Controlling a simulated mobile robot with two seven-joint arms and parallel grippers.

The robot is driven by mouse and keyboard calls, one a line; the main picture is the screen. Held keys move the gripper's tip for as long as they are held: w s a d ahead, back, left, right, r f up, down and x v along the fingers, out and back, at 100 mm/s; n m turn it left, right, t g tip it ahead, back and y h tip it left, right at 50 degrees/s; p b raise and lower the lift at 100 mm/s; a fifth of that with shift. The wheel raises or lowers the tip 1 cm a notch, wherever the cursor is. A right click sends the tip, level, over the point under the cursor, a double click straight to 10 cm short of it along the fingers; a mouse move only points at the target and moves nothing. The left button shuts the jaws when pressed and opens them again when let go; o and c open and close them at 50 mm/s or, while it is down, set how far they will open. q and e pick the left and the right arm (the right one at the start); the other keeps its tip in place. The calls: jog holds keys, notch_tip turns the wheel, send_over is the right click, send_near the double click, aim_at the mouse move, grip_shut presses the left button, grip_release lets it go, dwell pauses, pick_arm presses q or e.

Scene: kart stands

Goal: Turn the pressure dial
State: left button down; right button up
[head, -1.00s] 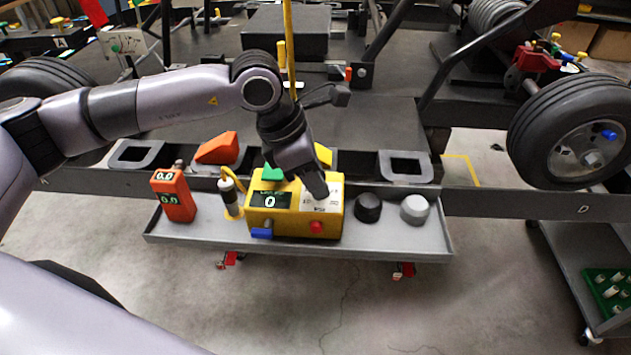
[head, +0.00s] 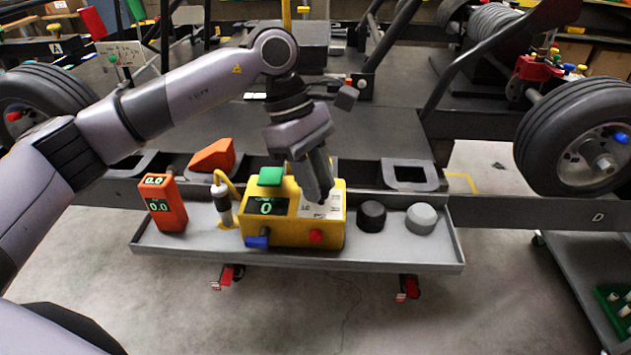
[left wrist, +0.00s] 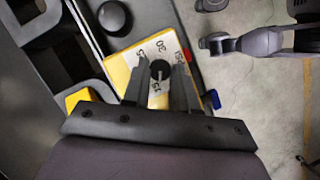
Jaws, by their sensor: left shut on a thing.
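The yellow box (head: 285,233) stands on the grey tray, with a display reading 0, a green button on top, a blue knob and a red button on its front. The pressure dial (left wrist: 160,69) is a dark round knob on the box's white numbered face, seen in the left wrist view. My left gripper (head: 320,200) points down at this face, and its fingers are shut on the dial. It also shows in the left wrist view (left wrist: 163,75), one finger on each side of the knob. In the head view the fingers hide the dial. My right gripper is not in view.
The grey tray (head: 400,256) also holds an orange meter (head: 165,205), a white and black cylinder (head: 222,205), a black knob (head: 372,216) and a grey knob (head: 421,218). A kart wheel (head: 580,140) is at the right.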

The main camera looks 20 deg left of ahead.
pick_arm(q)
jog(key=shift+m, duration=0.4)
jog(key=c, duration=0.9)
grip_release()
jog(key=shift+r, duration=0.1)
jog(key=v, duration=0.7)
jog(key=shift+w, duration=0.15)
